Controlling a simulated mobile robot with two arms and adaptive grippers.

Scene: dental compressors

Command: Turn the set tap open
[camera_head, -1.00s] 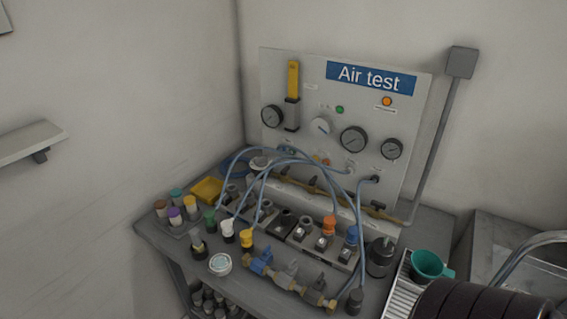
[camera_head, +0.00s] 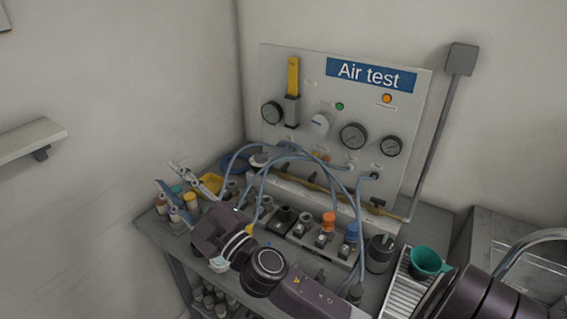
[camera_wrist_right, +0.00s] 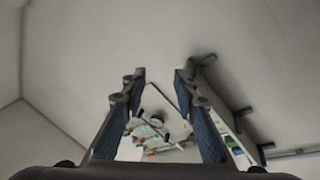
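My right arm comes in from the lower right across the front of the bench. Its gripper (camera_head: 166,175) is open and empty, its two fingers apart above the coloured-cap bottles at the bench's left end. In the right wrist view the open fingers (camera_wrist_right: 160,76) have nothing between the tips. I cannot tell which tap is the set tap. The Air test panel (camera_head: 345,92) carries a white knob (camera_head: 321,124) and gauges. My left gripper is not in view.
Blue hoses (camera_head: 262,182) loop over the bench between panel and fittings. Orange (camera_head: 328,221) and blue (camera_head: 351,231) fittings stand mid-bench. A green funnel (camera_head: 426,262) sits at the right.

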